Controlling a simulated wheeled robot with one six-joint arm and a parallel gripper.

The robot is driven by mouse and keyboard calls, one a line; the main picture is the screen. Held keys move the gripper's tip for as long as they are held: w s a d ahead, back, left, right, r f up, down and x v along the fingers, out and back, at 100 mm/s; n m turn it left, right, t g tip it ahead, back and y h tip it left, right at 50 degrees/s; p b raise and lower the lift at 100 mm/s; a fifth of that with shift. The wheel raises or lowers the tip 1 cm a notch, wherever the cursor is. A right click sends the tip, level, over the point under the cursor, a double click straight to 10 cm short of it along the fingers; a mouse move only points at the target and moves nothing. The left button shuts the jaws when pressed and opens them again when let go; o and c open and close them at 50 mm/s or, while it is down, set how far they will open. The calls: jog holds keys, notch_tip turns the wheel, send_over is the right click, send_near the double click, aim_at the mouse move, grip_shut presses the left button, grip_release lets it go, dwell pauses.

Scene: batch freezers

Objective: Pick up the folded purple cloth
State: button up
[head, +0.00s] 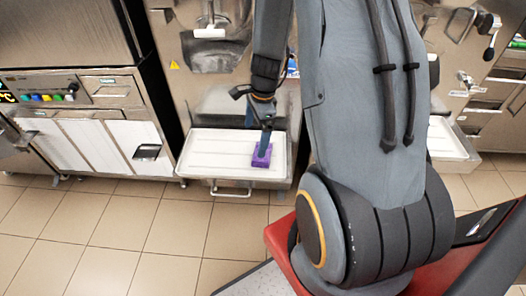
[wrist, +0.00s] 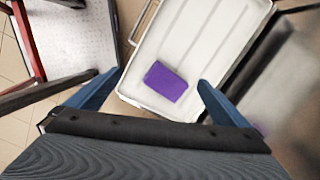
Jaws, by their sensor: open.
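The folded purple cloth (wrist: 166,82) lies flat on a white tray (wrist: 205,28), a small rectangular block in the wrist view. In the head view the cloth (head: 261,160) is on the right part of the tray (head: 215,150), partly hidden by my gripper. My gripper (wrist: 152,88) is open in the wrist view, its two blue fingers apart on either side of the cloth and nearer the camera. In the head view my gripper (head: 265,145) points down over the cloth. I cannot tell how much height separates them.
The tray sticks out from a steel batch freezer (head: 215,75), with a wire handle (head: 231,190) at its front. A second white tray (head: 448,138) is at the right, behind my arm. A machine with white panels (head: 100,145) stands at the left. The tiled floor (head: 130,230) in front is clear.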

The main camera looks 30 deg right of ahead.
jog(key=d+f+m, duration=0.2)
jog(key=d+m, duration=0.1)
jog(key=d+f+m+p, duration=0.1)
jog(key=f+m, duration=0.1)
jog(key=shift+w+d, duration=0.2)
jog(key=shift+w, duration=0.15)
jog(key=shift+d+f, duration=0.2)
jog(key=shift+f, duration=0.2)
jog(key=shift+m, duration=0.3)
jog(key=shift+w+a+f, duration=0.1)
jog(key=shift+w+f, duration=0.15)
jog(key=shift+f, duration=1)
jog(key=shift+w+a+f, duration=0.1)
jog(key=shift+w+f, duration=0.1)
jog(key=shift+f, duration=1.05)
jog(key=shift+w+a+f, duration=0.1)
jog(key=shift+w+f, duration=0.15)
jog(key=shift+f, duration=1)
jog(key=c, duration=0.9)
